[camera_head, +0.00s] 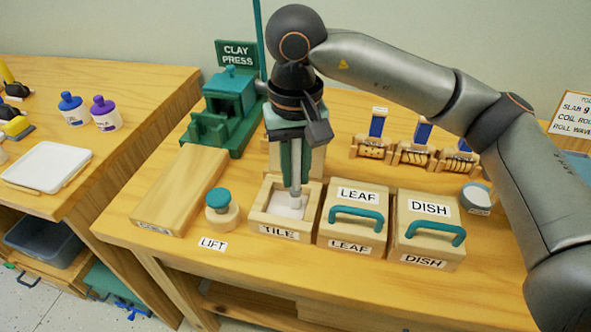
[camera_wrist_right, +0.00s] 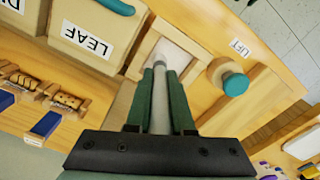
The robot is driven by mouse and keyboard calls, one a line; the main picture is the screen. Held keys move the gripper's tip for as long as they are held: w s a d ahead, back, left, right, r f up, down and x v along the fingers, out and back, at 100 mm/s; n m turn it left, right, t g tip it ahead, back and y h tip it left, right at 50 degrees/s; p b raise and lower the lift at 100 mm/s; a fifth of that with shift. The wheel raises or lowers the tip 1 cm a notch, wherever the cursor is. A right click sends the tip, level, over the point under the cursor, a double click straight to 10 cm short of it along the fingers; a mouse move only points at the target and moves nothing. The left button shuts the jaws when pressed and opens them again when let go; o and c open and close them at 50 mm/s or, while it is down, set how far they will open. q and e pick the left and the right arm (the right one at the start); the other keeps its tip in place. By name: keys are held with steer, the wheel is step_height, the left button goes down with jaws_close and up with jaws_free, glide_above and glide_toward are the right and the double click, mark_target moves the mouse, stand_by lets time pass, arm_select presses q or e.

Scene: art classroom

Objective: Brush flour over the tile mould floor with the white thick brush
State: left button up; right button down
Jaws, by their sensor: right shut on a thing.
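My right gripper (camera_head: 292,178) points down over the tile mould (camera_head: 256,222) and is shut on the white thick brush (camera_head: 296,201). The brush is upright, its lower end inside the open mould; whether it touches the floor is hard to tell. The mould is a shallow wooden box labelled TILE, with a pale whitish floor (camera_head: 281,209). In the right wrist view the gripper (camera_wrist_right: 161,78) has the brush (camera_wrist_right: 160,110) between its green fingers, its tip over the mould's floor (camera_wrist_right: 178,52). My left gripper is not in view.
Lidded LEAF (camera_head: 352,214) and DISH (camera_head: 428,231) boxes stand right of the mould. A small grey pot (camera_head: 477,197) is beyond them. A teal-topped wooden knob (camera_head: 222,208) and a long wooden block (camera_head: 181,190) are on the left. The green clay press (camera_head: 228,108) stands behind.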

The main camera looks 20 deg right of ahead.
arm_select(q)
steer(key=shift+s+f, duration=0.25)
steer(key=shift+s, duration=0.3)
arm_select(e)
steer(key=shift+r, duration=0.35)
step_height(320, 180, up, 7)
steer(key=p, duration=0.5)
steer(key=shift+f, duration=0.1)
steer(key=shift+r+p, duration=0.35)
steer(key=shift+r, duration=0.3)
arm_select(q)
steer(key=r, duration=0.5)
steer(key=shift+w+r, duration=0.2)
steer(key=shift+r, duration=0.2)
arm_select(e)
steer(key=shift+f, duration=0.1)
